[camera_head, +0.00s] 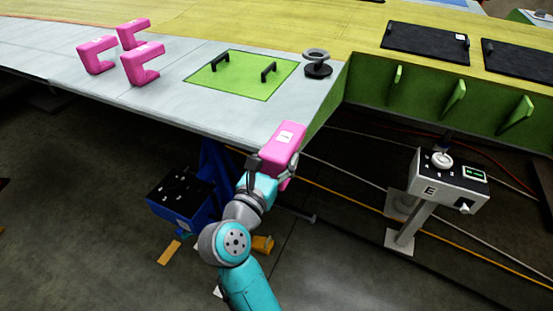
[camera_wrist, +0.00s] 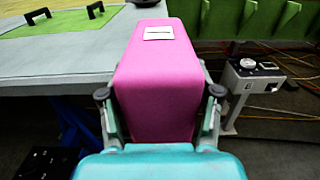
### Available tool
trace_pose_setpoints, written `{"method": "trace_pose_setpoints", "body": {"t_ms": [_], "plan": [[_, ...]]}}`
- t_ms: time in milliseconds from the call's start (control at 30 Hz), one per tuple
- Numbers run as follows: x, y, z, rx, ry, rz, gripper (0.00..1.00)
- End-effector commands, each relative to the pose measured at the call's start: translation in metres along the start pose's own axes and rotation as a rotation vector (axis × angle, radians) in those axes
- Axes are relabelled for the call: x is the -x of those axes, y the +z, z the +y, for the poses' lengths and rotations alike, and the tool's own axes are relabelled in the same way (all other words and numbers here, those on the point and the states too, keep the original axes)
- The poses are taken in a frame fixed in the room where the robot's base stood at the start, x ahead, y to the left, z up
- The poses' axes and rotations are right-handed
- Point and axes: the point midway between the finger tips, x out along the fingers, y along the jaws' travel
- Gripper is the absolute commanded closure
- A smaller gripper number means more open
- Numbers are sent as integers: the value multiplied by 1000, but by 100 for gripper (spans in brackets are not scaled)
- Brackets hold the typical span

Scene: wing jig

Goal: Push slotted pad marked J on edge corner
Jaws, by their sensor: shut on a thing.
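A pink pad (camera_head: 283,143) with a white label is held in my gripper (camera_head: 270,168) at the near corner of the grey wing surface (camera_head: 310,98). In the wrist view the pad (camera_wrist: 160,75) fills the middle, its label on top near the far end; the mark on it is too small to read. My gripper (camera_wrist: 160,100) is shut on the pad from both sides. The pad's far end is close to the panel's edge corner (camera_head: 285,122); I cannot tell whether it touches. Its slot is hidden from view.
Several pink slotted pads (camera_head: 140,62) stand on the panel at the left. A green hatch (camera_head: 240,74) with two black handles and a black knob (camera_head: 317,65) lie nearby. A white box marked E (camera_head: 445,180) stands at the right.

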Motion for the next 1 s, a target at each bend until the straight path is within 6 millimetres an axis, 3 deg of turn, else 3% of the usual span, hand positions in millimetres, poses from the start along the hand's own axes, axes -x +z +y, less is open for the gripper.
{"method": "trace_pose_setpoints", "body": {"t_ms": [167,200,300,733,1000], "plan": [[-1,-1,-1,2,-2,3,72],[-1,-2,-1,2,-2,3,32],[0,-2,-1,3,-2,3,8],[6,-2,0,2,0,3,8],[51,-2,1,2,3,3,8]]}}
